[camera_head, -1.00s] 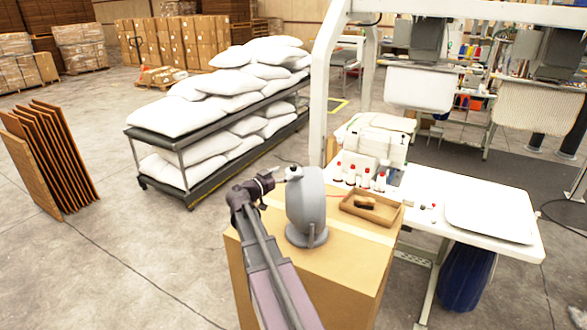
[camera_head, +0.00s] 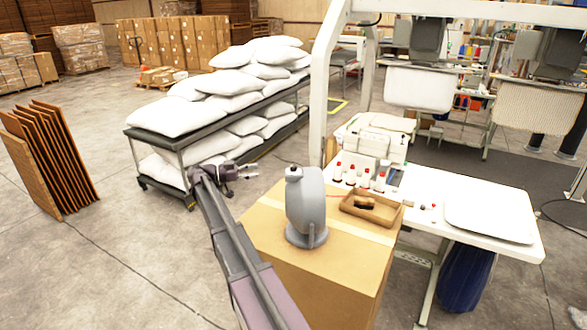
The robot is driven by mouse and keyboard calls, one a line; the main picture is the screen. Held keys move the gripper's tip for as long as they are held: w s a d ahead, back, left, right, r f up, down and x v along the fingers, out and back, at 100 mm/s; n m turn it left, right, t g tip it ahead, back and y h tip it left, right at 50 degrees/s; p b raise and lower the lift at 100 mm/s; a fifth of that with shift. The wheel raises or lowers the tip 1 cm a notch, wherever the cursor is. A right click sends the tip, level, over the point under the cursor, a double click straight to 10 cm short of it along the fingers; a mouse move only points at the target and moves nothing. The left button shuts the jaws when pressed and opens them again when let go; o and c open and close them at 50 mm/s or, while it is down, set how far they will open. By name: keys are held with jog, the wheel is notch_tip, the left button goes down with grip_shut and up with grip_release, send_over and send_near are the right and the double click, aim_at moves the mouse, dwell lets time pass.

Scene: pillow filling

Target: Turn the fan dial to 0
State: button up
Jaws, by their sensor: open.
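A grey fan (camera_head: 307,205) stands upright on a round base on top of a cardboard box. My gripper (camera_head: 256,170) is to the left of the fan, at about the height of the knob in the picture. It is open and empty, its fingers pointing right toward the fan, with a clear gap between them and the knob.
The cardboard box (camera_head: 275,262) carries the fan and a wooden tray (camera_head: 388,217). A white table (camera_head: 470,235) with several red-topped bottles is at right. A rack of white pillows (camera_head: 165,147) stands behind my arm.

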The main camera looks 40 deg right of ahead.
aim_at(293, 167)
jog(key=shift+s+d, duration=0.1)
jog(key=shift+d, duration=0.05)
jog(key=x, duration=1.3)
jog(key=shift+s+d, duration=0.1)
jog(key=shift+d, duration=0.2)
grip_shut()
